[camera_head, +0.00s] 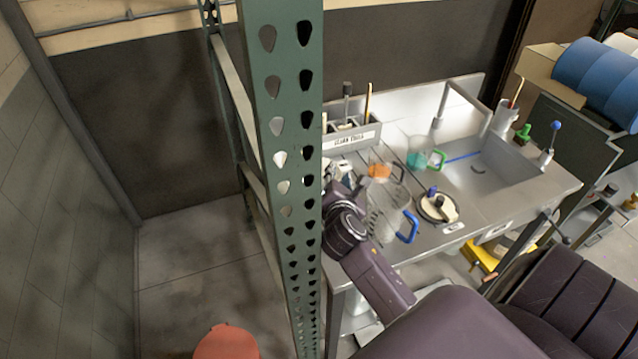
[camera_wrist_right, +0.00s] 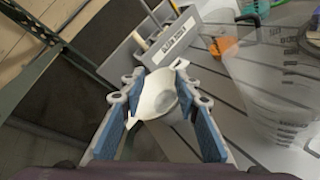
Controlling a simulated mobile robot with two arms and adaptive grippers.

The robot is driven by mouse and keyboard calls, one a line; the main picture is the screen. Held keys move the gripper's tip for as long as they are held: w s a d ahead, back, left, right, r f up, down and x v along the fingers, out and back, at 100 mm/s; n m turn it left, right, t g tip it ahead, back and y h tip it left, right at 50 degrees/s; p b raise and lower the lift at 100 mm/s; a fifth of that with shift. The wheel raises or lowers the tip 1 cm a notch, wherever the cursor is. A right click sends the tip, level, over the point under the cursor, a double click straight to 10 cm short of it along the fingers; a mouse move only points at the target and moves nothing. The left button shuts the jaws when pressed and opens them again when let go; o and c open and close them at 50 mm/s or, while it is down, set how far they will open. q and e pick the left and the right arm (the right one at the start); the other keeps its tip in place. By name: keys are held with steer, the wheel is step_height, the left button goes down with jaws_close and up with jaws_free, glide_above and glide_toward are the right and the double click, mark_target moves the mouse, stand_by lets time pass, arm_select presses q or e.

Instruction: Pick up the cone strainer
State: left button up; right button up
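The cone strainer (camera_wrist_right: 157,97) is a white paper cone with a greyish mesh middle. In the right wrist view it lies between the two blue-padded fingers of my right gripper (camera_wrist_right: 164,92). The fingers are spread wide on either side of it. Its edges come close to the pads, and I cannot tell whether they touch. In the head view my right gripper (camera_head: 340,180) is at the left end of the steel counter, partly hidden by the green rack post, and the strainer is not clearly seen there. My left gripper is not in view.
A labelled tool holder (camera_head: 351,138) stands behind the gripper. Clear measuring jugs (camera_head: 388,212) stand just to its right, with a round lid-like item (camera_head: 437,207) beyond. The sink (camera_head: 490,170) is further right. The green perforated post (camera_head: 285,150) rises close on the left.

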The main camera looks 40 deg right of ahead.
step_height(320, 180, down, 7)
steer(key=b, duration=0.6)
steer(key=shift+p+x, duration=0.5)
steer(key=shift+x, duration=3.5)
steer(key=shift+r, duration=0.1)
jaws_close()
